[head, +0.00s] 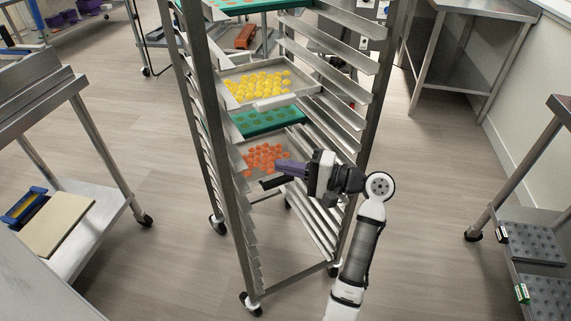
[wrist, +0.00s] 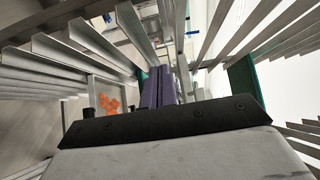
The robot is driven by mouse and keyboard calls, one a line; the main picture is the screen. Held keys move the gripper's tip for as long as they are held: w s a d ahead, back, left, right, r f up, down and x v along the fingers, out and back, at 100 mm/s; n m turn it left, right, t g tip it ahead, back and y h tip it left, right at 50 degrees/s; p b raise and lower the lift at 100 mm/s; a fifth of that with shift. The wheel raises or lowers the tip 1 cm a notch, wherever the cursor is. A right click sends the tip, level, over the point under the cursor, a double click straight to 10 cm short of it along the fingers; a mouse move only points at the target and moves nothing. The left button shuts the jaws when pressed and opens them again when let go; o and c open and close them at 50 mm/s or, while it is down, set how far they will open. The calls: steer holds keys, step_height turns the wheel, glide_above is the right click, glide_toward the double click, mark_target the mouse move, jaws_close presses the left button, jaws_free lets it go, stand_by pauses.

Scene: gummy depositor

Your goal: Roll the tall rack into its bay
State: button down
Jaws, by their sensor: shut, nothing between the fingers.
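The tall rack (head: 225,180) is a steel frame on casters, with angled runners on both sides. It stands upright in the middle of the head view. It carries a tray of yellow gummies (head: 262,104), a green mould sheet (head: 268,121) and a tray of orange gummies (head: 246,147). My gripper (head: 280,170) is shut and empty, reaching into the rack's open front beside the orange tray. In the wrist view its purple fingers (wrist: 158,88) lie together between the rows of runners (wrist: 85,42). I cannot tell whether it touches the rack. The rack's bay is not clearly identifiable.
A steel table (head: 48,105) with a lower shelf stands at left. A cart with dimpled trays (head: 530,247) stands at right, and another steel table (head: 470,50) at the back right. Bare floor (head: 430,180) lies between the rack and the right-hand furniture.

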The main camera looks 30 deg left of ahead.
mark_target(245, 167)
steer(key=s+a, duration=0.1)
steer(key=a, duration=0.2)
steer(key=s+a+p, duration=0.1)
steer(key=s+a, duration=0.2)
steer(key=a, duration=0.2)
steer(key=shift+s+a+p, duration=0.2)
steer(key=shift+a+p, duration=0.1)
steer(key=shift+p, duration=0.1)
steer(key=shift+a, duration=0.1)
